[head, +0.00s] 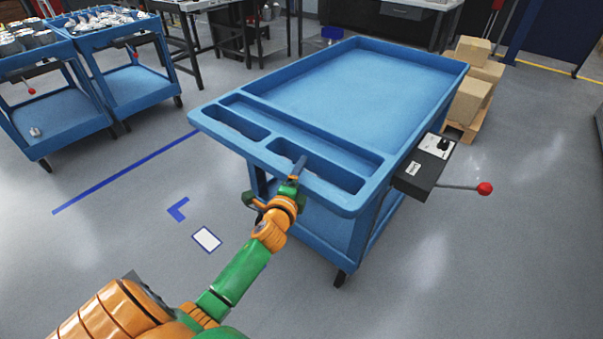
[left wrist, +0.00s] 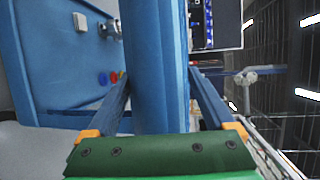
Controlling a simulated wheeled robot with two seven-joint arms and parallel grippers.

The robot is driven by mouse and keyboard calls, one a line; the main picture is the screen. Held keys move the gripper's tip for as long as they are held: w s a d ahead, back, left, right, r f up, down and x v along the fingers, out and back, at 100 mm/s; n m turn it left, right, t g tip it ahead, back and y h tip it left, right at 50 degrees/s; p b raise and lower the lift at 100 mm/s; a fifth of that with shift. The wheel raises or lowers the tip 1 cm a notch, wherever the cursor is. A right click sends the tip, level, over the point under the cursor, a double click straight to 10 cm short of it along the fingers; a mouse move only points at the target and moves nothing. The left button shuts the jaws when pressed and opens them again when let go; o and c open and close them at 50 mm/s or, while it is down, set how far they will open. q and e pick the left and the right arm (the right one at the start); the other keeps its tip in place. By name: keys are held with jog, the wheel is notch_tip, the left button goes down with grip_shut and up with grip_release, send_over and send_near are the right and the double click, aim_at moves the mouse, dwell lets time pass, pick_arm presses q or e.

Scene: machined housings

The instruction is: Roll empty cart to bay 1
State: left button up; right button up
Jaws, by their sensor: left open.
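The empty blue cart (head: 360,90) stands in the middle of the head view. Its top tray is bare, with several empty compartments along the near end. My left gripper (head: 297,166) is at the cart's near rim, by the compartments. In the left wrist view the jaws of my left gripper (left wrist: 160,78) stand apart on either side of a blue rim or bar (left wrist: 153,60) of the cart. I cannot tell whether they touch it. My right gripper is not in view.
Two blue carts (head: 105,38) with metal parts stand at the back left. Boxes (head: 468,98) on a pallet stand behind the cart. A black box with a red-knobbed lever (head: 484,188) sticks out right. Blue floor lines (head: 125,172) and a white marker (head: 206,239) lie on clear floor.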

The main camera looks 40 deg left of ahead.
pick_arm(q)
jog(key=shift+w+a+f, duration=0.15)
jog(key=shift+w+a, duration=0.05)
jog(key=shift+w, duration=0.45)
jog(key=c, duration=0.3)
grip_shut()
